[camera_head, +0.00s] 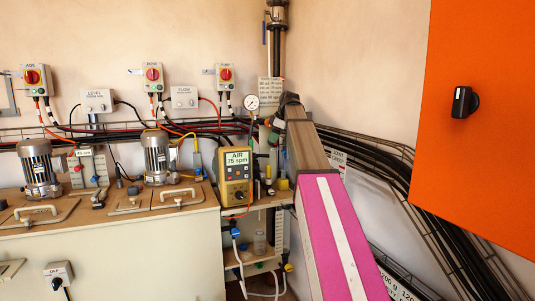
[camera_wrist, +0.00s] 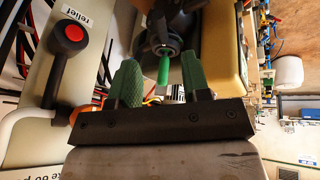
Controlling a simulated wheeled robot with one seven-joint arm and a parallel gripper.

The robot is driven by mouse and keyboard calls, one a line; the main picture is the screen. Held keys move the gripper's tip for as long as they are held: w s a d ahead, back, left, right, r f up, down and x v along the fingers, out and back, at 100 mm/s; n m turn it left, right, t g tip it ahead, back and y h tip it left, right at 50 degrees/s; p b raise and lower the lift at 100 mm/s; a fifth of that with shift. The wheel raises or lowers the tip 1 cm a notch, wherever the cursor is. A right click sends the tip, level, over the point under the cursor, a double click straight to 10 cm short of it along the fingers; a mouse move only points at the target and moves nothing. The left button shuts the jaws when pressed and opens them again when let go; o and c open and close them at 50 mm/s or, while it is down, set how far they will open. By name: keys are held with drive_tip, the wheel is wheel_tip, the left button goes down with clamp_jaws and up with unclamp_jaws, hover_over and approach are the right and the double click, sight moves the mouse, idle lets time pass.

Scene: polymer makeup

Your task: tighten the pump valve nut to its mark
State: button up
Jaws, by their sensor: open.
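In the wrist view, my gripper (camera_wrist: 159,62) is open, with its two green fingers spread apart. Beyond and between the fingertips is a dark round valve part (camera_wrist: 165,44) with a bright green bar or handle (camera_wrist: 163,68) pointing toward me. I cannot tell whether this part is the valve nut, and no tightening mark can be made out. The fingers appear on either side of the green bar, with no clear contact. In the head view, the yellow pump box (camera_head: 237,176) reads "AIR 75 spm"; my arm hides much of the area to its right.
A lever with a red knob (camera_wrist: 71,37) stands left of my gripper beside a "relief" label. The pump box's yellow side (camera_wrist: 228,50) is close on the right. A pressure gauge (camera_head: 251,102), black cables and an orange cabinet (camera_head: 485,140) surround the arm.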

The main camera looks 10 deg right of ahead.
sight(258, 155)
drive_tip(key=x, duration=0.8)
drive_tip(key=shift+w+a+f, duration=0.1)
drive_tip(key=shift+a+f, duration=0.05)
drive_tip(key=shift+f, duration=0.2)
clamp_jaws()
